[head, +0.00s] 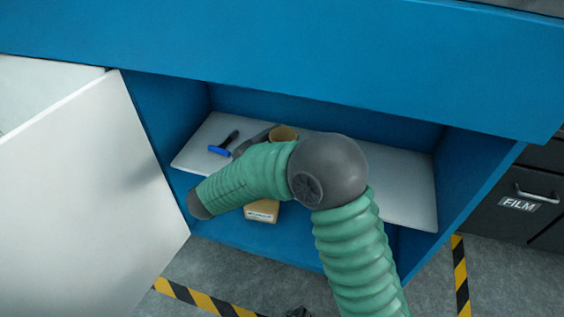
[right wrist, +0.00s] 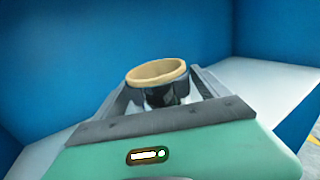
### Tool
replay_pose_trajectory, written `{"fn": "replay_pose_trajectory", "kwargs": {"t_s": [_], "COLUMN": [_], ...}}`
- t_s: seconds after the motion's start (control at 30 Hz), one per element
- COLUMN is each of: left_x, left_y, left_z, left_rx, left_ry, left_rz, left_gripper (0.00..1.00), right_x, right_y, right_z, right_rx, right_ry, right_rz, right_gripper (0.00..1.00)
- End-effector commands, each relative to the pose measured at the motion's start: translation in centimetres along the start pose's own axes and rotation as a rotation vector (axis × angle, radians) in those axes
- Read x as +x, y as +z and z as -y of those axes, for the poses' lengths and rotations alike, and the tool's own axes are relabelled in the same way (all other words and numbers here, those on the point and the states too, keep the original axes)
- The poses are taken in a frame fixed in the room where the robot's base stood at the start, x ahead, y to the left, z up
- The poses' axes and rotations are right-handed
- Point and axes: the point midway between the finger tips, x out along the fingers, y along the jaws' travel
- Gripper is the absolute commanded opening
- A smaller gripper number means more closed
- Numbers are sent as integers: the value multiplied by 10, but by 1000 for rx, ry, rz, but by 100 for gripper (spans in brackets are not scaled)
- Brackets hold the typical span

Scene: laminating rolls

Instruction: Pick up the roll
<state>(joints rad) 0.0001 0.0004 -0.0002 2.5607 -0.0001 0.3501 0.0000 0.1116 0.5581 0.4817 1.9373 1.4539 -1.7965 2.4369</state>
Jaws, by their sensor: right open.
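The roll (head: 284,132) stands on the white shelf inside the blue cabinet, its tan rim showing behind my arm. In the right wrist view the roll (right wrist: 157,72) is upright, with a tan open top and a dark, shiny lower part. My right gripper (right wrist: 165,92) is open, with one finger on each side of the roll. Whether a finger touches it I cannot tell. In the head view my green right arm covers most of the roll and much of the gripper (head: 254,140). My left gripper is not in view.
A tool with a blue head and black handle (head: 222,146) lies left on the shelf (head: 405,190). A cardboard box (head: 262,211) sits below the shelf. A white door (head: 85,190) stands open at left. The shelf's right side is clear.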

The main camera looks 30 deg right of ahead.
Motion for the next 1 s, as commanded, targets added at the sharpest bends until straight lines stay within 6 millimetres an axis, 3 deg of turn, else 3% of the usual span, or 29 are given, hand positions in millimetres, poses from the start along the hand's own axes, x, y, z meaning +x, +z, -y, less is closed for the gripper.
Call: {"fn": "replay_pose_trajectory", "kwargs": {"t_s": [0.1, 0.3, 0.8, 1.0], "left_x": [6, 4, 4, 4], "left_y": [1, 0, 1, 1], "left_z": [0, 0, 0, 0], "left_rx": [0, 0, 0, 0], "left_ry": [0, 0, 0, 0], "left_rz": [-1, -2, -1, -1], "left_gripper": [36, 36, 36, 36], "right_x": [11, 11, 10, 10], "right_y": [0, 2, 1, 2], "right_z": [0, 0, 0, 0], "right_rx": [2, 1, 1, 1], "right_ry": [0, 1, 1, 1], "right_rz": [0, 0, 0, 0], "right_gripper": [84, 82, 17, 14]}}
